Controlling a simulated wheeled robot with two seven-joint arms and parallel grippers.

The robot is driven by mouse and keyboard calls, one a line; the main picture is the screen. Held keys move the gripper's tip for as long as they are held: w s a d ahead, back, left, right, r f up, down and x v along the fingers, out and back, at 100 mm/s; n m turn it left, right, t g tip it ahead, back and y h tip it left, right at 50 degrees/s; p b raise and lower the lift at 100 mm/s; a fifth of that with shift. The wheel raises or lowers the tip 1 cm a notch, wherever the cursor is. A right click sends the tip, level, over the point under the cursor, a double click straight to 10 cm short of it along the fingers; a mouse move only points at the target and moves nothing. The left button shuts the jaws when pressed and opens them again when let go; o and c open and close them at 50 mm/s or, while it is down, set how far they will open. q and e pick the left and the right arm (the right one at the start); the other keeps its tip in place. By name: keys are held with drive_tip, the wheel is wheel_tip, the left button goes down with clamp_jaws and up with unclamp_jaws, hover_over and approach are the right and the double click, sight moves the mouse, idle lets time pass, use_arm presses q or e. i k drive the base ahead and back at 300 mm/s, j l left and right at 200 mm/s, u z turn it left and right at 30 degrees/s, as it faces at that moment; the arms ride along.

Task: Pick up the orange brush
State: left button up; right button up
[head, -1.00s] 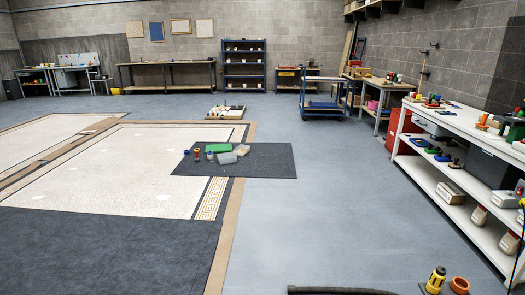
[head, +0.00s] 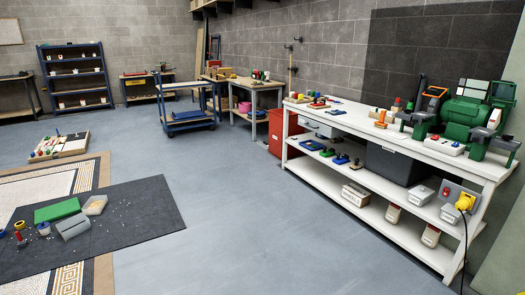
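A small orange object (head: 381,119) stands on the top of the white workbench (head: 350,122), right of the bench's middle. It is too small to tell for sure whether it is the orange brush. Neither of my grippers is in view. The orange object stands free on the bench top, left of a green machine (head: 466,112).
A red cabinet (head: 281,130) stands at the bench's far end. A blue trolley (head: 188,112) stands further back. The grey floor (head: 240,220) before the bench is clear.

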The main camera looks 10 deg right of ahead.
sight(381, 124)
drive_tip(key=i+l+z, duration=0.3)
drive_tip(key=i+z, duration=0.15)
drive_tip(key=i, duration=0.35)
drive_tip(key=i+z, duration=0.45)
drive_tip(key=i, duration=0.35)
drive_tip(key=i+j+z, duration=0.25)
drive_tip(key=i+z, duration=0.2)
drive_tip(key=i, duration=0.35)
